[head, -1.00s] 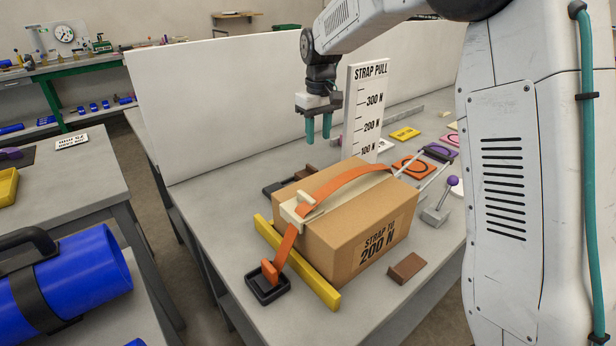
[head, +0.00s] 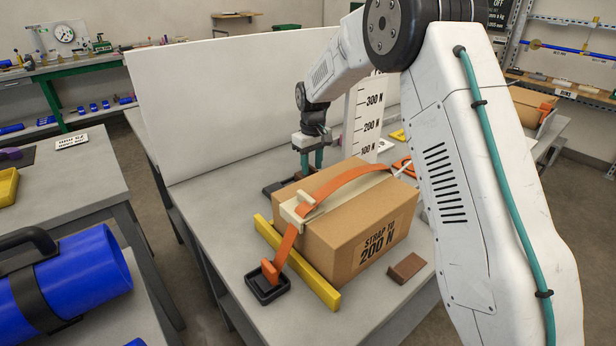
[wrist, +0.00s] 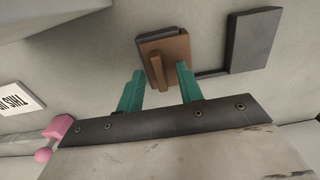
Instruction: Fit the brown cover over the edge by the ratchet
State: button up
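In the wrist view a brown cover (wrist: 176,50) with a raised bar lies on a dark pad, just beyond my fingertips. My gripper (wrist: 160,72) is open, with its teal fingers spread on both sides of the bar and nothing visibly held. In the head view my gripper (head: 311,167) is low behind the cardboard box (head: 335,225), where the box hides the cover or most of it. An orange strap (head: 345,184) crosses the box, over a cream cover (head: 296,212) on its left top edge. My arm hides the strap's right end; I cannot make out the ratchet.
A yellow bar (head: 297,264) lies along the box's left side. A black tray (head: 267,284) and a brown block (head: 406,268) sit in front. A strap-pull scale board (head: 366,125) stands behind the box. A pink-knobbed part (wrist: 60,130) is near my gripper.

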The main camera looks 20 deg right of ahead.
aim_at(312, 167)
jog(key=shift+f, duration=0.2)
grip_shut()
jog(key=s+r+m, duration=0.5)
jog(key=r+m, duration=0.4)
jog(key=r, duration=0.5)
jog(key=s+d+r+m, duration=0.3)
jog(key=s+d+m, duration=0.35)
jog(key=m, duration=0.75)
jog(key=s+d+r+m, duration=0.3)
jog(key=s+m, duration=0.7)
jog(key=m, duration=0.3)
jog(key=shift+w+a+f, duration=0.1)
jog(key=shift+f, duration=1.85)
jog(key=shift+w+f, duration=0.1)
jog(key=shift+f, duration=1.85)
